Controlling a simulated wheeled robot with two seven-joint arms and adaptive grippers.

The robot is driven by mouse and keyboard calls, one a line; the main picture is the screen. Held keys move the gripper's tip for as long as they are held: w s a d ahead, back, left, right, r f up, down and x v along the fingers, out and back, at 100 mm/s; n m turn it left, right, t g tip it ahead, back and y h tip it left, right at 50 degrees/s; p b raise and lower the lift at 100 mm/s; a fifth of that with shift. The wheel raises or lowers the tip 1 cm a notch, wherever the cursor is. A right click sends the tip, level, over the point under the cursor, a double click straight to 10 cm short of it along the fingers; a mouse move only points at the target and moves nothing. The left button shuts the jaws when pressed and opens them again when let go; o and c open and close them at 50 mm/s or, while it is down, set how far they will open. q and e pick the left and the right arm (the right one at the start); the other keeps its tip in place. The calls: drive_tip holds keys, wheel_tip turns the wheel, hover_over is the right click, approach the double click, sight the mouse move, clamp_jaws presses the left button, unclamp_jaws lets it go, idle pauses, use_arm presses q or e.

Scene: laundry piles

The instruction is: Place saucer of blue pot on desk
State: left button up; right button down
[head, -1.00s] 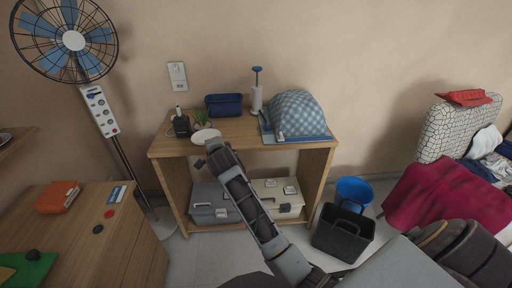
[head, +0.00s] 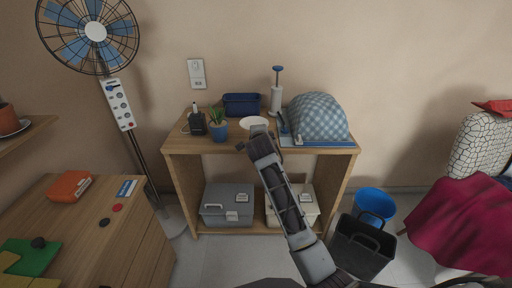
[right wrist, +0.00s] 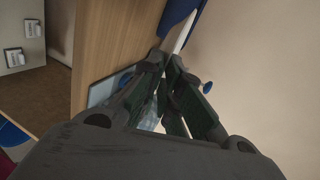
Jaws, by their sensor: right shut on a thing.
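The white saucer (head: 254,123) is above the small wooden table's top, near its middle. My right gripper (head: 259,131) is shut on the saucer's near edge. In the right wrist view, the saucer (right wrist: 183,33) shows as a thin white strip between the fingers (right wrist: 167,62). The blue pot (head: 219,132) with a spiky green plant stands on the table just left of the saucer. I cannot tell whether the saucer touches the tabletop. A wooden desk (head: 150,225) stands at the lower left. My left gripper is out of view.
The small table (head: 182,145) also holds a dark device (head: 197,123), a navy bin (head: 242,104), a white pump (head: 276,98) and a checkered dome (head: 318,117). The desk carries an orange box (head: 70,186), discs and a green sheet. Bins (head: 362,248) stand on the floor at right.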

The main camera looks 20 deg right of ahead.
drive_tip(key=shift+f, duration=0.1)
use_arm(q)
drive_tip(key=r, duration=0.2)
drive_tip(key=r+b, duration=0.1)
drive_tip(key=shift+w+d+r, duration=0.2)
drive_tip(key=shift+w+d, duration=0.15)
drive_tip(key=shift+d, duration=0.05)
use_arm(e)
wheel_tip(320, 180, down, 6)
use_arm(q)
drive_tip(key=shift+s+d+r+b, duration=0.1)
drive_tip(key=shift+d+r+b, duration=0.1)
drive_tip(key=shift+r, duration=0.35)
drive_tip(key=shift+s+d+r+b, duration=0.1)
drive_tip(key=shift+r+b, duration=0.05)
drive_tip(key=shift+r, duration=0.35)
use_arm(e)
drive_tip(key=shift+f, duration=1.9)
